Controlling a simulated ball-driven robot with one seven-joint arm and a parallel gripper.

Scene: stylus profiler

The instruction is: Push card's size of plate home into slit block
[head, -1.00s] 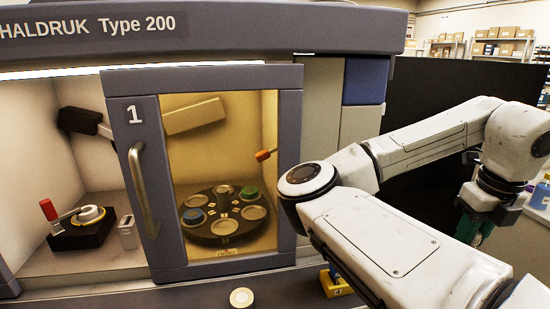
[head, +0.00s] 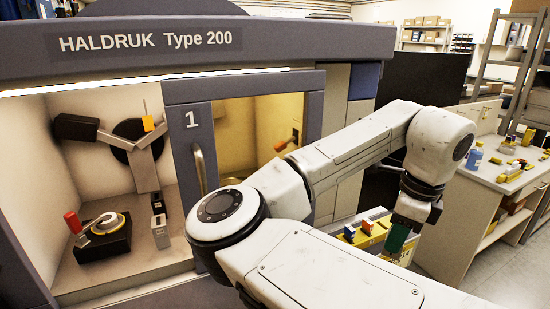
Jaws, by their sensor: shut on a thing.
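My gripper (head: 411,212) hangs low on the right, fingers pointing down, shut on a green flat piece (head: 398,238) that looks like the plate. The fingertips are small and partly hidden, so the exact grip is unclear. A small pale grey block (head: 160,233) with a dark top stands on the floor of the open left chamber and looks like the slit block. Its slit is too small to make out. My gripper is outside the machine, well to the right of this block, with my arm and the door between.
The sliding door (head: 192,120) marked 1 stands right of the open chamber. Yellow and blue pieces (head: 366,228) lie near my gripper. A bench (head: 490,175) with small items stands at right.

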